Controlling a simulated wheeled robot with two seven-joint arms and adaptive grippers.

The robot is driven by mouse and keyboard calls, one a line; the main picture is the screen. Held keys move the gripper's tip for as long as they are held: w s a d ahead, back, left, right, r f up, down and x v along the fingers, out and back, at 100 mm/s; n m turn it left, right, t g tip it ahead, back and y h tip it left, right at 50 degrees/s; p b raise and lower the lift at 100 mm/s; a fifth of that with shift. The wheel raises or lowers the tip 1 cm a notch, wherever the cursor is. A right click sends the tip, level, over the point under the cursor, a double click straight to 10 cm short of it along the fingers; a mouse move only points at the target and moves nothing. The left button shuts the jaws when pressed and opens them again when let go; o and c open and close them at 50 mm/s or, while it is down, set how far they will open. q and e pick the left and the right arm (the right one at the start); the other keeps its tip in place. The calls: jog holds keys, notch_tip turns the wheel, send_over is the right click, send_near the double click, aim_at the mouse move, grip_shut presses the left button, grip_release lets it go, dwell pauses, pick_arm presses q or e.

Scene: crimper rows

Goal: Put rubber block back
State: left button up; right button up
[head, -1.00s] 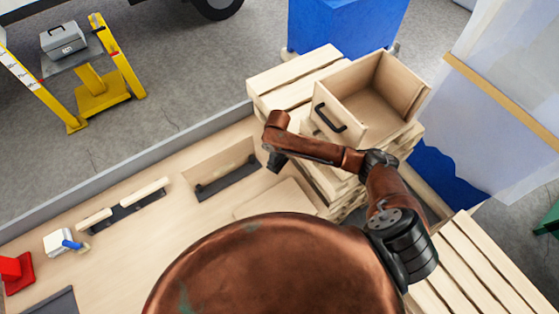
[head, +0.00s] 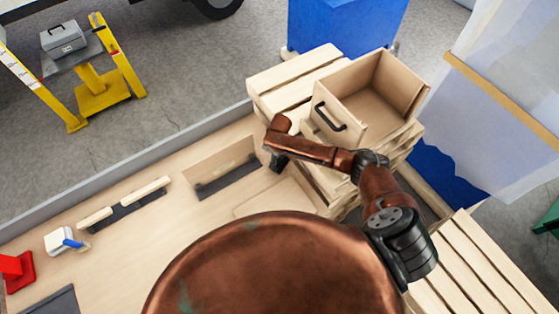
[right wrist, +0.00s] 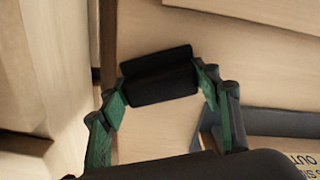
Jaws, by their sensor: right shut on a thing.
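My right gripper (head: 277,163) hangs at the end of the copper arm, over the right end of the wooden bench and left of the open drawer. In the right wrist view its green-lined fingers (right wrist: 162,82) are shut on a black rubber block (right wrist: 158,86), one finger at each end. In the head view the block is hidden or too small to make out. My left gripper is not in view.
An open, empty wooden drawer box (head: 372,95) with a black handle stands on stacked pallets (head: 290,80). On the bench are a dark strip by a wooden panel (head: 228,181), light bars on a dark base (head: 125,205), a white block (head: 58,241) and a red object (head: 16,272).

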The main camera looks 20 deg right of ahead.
aim_at(280, 160)
jog(key=o, duration=1.1)
jog(key=shift+r, duration=0.1)
notch_tip(280, 160, up, 12)
jog(key=shift+r+b, duration=0.1)
jog(key=shift+b, duration=0.2)
